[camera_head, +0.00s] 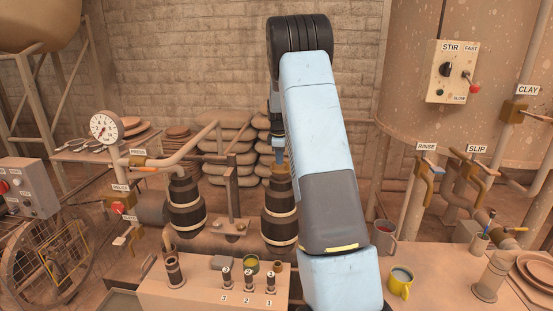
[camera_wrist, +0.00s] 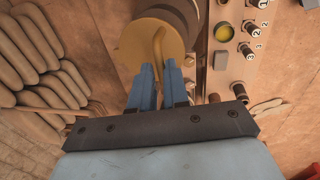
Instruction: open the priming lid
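The priming lid (camera_wrist: 135,50) appears to be the round brass disc on top of a dark pump barrel, with a curved bar handle (camera_wrist: 158,45) across it. In the wrist view my gripper (camera_wrist: 159,70) has its two blue fingers close together, one on each side of the handle, with no clear gap left. In the head view my gripper (camera_head: 281,160) points down onto the top of the right-hand black barrel (camera_head: 279,212). The lid is mostly hidden there by the fingers and my arm. The lid looks closed.
A second banded barrel (camera_head: 186,207) stands to the left, with pipes and a gauge (camera_head: 104,127) beyond. A front panel (camera_head: 205,286) carries several numbered knobs. A yellow mug (camera_head: 400,283) and a grey mug (camera_head: 384,236) stand right. Stacked sacks (camera_head: 229,145) lie behind.

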